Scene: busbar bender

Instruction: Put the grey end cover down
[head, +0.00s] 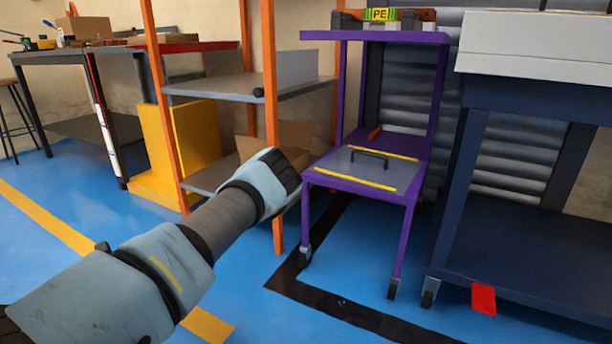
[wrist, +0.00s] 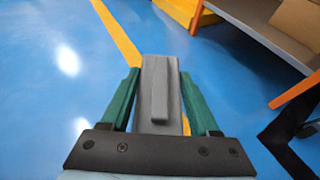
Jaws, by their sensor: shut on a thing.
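The grey end cover (wrist: 150,75) is in the wrist view, a flat grey piece with a raised rib along its middle. It sits between the two green fingers of my gripper (wrist: 158,73), which is shut on it. Blue floor shows beyond and on both sides, so the cover is held in the air. In the head view my arm reaches from the lower left toward the middle, ending in front of the orange rack. The fingers and the cover cannot be made out there.
A purple cart (head: 312,184) stands right of my wrist, with a grey plate and black handle (head: 371,154) on its lower deck. An orange rack (head: 270,90) with grey shelves is behind my wrist. A dark blue bench (head: 530,240) stands at the right. Blue floor lies open at left.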

